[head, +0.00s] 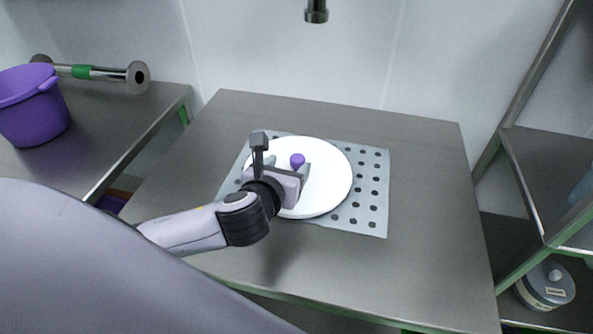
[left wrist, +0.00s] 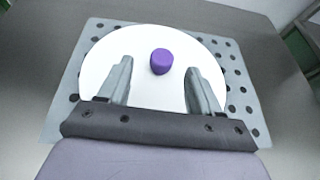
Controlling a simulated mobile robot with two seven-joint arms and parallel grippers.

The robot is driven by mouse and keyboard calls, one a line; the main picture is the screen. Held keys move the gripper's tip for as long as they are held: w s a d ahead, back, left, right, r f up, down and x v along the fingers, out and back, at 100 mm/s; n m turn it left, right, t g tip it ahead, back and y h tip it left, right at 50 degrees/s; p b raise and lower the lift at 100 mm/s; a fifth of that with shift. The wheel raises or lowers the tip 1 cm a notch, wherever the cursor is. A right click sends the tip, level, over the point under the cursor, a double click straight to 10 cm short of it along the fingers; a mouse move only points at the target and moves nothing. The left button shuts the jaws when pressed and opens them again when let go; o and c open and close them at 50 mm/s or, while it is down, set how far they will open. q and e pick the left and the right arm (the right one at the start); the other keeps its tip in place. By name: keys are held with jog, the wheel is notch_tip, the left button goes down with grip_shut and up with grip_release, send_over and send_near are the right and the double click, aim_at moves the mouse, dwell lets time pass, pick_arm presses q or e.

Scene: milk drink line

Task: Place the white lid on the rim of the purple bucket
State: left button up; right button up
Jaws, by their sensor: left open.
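The white lid (head: 325,185) is a round disc with a purple knob (head: 297,160) at its centre. It lies on a grey perforated mat (head: 372,190) on the metal table. My left gripper (head: 283,163) is over the lid, close to the knob. In the left wrist view, the open fingers (left wrist: 158,85) point toward the knob (left wrist: 161,61), which is just beyond the fingertips and between their lines. The lid (left wrist: 105,52) fills the middle of that view. The purple bucket (head: 33,112) stands on the left counter, cut off by the picture's edge. My right gripper is not in view.
A metal table (head: 425,145) holds the mat, with bare room around it. A gap separates it from the left counter (head: 120,115). A metal tube with a green band (head: 82,72) lies behind the bucket. A shelf rack (head: 550,180) with a lidded jar (head: 547,285) stands right.

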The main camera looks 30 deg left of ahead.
pick_arm(q)
jog(key=shift+d+f+x, duration=0.1)
jog(key=shift+f+x, duration=0.1)
jog(key=shift+x, duration=1.4)
jog(key=shift+d+f+x, duration=0.1)
jog(key=shift+f+x, duration=0.1)
jog(key=shift+x, duration=1.4)
jog(key=shift+s, duration=0.1)
jog(key=shift+c, duration=0.3)
grip_shut()
jog(key=shift+r, duration=0.15)
notch_tip(320, 180, up, 18)
jog(key=p, duration=0.2)
jog(key=m+h, duration=0.2)
jog(key=h, duration=0.1)
send_near(295, 163)
jog(key=d+r, duration=0.3)
jog(key=d, duration=0.1)
jog(key=shift+w+r, duration=0.35)
